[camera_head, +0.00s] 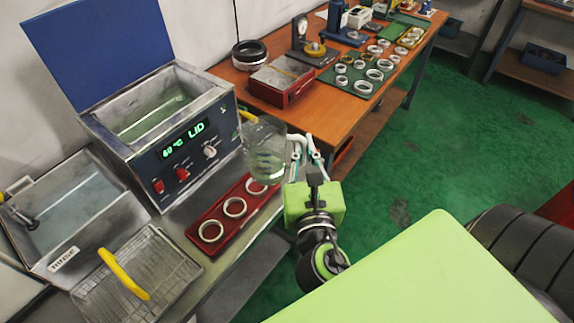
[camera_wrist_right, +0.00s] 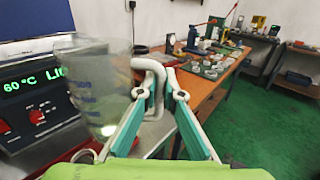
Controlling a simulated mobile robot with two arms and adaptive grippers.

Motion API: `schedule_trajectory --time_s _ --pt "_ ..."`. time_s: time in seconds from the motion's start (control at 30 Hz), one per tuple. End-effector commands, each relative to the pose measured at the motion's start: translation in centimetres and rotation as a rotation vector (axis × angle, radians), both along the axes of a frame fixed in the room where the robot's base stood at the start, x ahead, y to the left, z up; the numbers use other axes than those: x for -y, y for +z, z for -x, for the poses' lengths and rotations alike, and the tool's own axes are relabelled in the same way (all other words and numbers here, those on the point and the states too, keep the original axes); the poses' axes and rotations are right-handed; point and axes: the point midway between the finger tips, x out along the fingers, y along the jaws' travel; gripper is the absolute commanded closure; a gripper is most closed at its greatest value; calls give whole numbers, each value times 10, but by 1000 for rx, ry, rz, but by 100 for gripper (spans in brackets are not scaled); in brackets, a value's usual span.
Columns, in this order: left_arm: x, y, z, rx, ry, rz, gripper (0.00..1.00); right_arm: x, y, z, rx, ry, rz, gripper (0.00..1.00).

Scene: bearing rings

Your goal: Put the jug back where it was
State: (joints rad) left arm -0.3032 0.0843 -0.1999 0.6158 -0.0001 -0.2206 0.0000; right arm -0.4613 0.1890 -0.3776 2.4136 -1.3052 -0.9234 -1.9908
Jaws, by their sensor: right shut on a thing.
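My right gripper (camera_head: 300,143) is shut on the jug's handle, which shows between the fingers in the right wrist view (camera_wrist_right: 148,72). The jug appears held above the bench, near a red tray (camera_head: 208,215) with several metal rings. How much liquid is in the jug I cannot tell. My left gripper is out of view.
The ultrasonic bath (camera_head: 196,98) has its blue lid (camera_head: 100,45) raised. A rinse basin (camera_head: 50,252) and a wire basket (camera_head: 165,262) with a yellow handle are at the left. A wooden table (camera_head: 338,122) behind holds a red box (camera_head: 275,92) and several rings.

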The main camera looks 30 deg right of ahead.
Motion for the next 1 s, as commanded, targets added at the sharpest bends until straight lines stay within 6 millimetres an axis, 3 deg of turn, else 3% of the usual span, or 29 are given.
schedule_trajectory --time_s 0.03,0.23,0.47,0.67,0.8,1.0 --pt "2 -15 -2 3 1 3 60 5 -9 -6 9 -42 -2 100" --pt "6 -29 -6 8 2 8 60 18 -21 -17 6 -153 2 100" --pt "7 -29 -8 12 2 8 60 35 -30 -33 3 -183 9 100" --pt "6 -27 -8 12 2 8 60 66 -50 -66 3 -183 9 100" --pt "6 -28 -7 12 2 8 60 88 -67 -89 1 -182 8 100" --pt "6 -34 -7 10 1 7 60 107 -103 -108 1 -182 7 100"
